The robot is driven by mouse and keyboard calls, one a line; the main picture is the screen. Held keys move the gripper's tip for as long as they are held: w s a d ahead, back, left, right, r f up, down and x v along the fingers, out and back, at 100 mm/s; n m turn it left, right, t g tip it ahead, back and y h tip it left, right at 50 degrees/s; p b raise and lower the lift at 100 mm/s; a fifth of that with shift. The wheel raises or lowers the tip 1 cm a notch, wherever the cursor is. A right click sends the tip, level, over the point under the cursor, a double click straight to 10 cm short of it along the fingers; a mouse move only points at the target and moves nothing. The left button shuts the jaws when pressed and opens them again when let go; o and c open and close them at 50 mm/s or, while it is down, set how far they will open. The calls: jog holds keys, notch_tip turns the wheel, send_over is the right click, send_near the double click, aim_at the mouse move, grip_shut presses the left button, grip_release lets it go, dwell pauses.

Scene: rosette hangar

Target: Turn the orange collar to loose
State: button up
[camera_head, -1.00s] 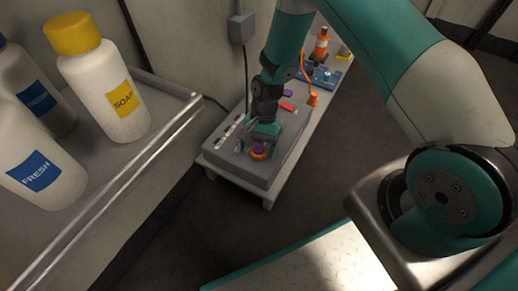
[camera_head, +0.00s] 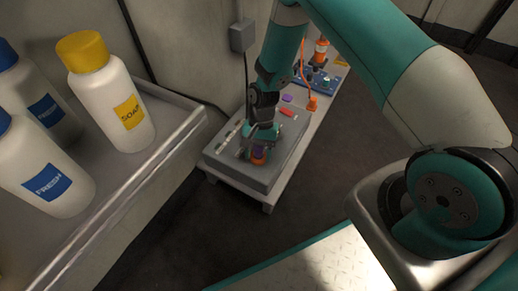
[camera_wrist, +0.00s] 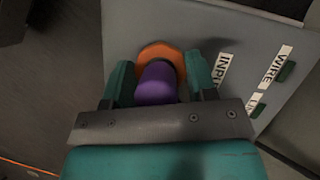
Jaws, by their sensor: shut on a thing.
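The orange collar (camera_wrist: 160,52) sits around the base of a purple part (camera_wrist: 157,85) on the grey box's panel in the wrist view. In the head view the collar (camera_head: 259,160) shows low on the box, partly hidden by my gripper. My gripper (camera_wrist: 164,78) has one teal finger on each side of the collar and is shut on it. The purple part stands between the fingers. I see no mark that tells how far the collar is turned.
The grey box (camera_head: 228,166) rests on a low bench (camera_head: 268,200). Labels reading WIRE and INPUT show on its panel. A red part (camera_head: 288,112) and an orange-corded connector (camera_head: 312,103) lie beyond. A shelf (camera_head: 150,150) with bottles is at left.

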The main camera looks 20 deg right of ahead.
jog(key=n+p, duration=0.1)
jog(key=n+h+p, duration=0.1)
jog(key=n+p, duration=0.1)
jog(key=shift+r+n+g, duration=0.2)
jog(key=shift+n+g, duration=0.1)
jog(key=n+h+p, duration=0.2)
jog(key=n, duration=0.2)
jog(key=shift+a+n+p, duration=0.15)
jog(key=shift+n+p, duration=0.15)
jog(key=n+h+p, duration=0.1)
jog(key=n+p, duration=0.1)
jog(key=n, duration=0.2)
jog(key=shift+f+h, duration=0.1)
jog(key=shift+h, duration=0.3)
jog(key=shift+a+f+n+t+h+p, duration=0.1)
jog(key=shift+n+t+h+p, duration=0.2)
jog(key=shift+n, duration=0.75)
jog(key=shift+n+t+h+p, duration=0.2)
jog(key=shift+n+t+p, duration=0.2)
jog(key=shift+n, duration=0.65)
jog(key=o, duration=0.9)
jog(key=shift+o, duration=0.2)
jog(key=p+v, duration=0.5)
jog(key=v, duration=1.2)
jog(key=shift+a, duration=0.2)
jog(key=shift+w, duration=0.1)
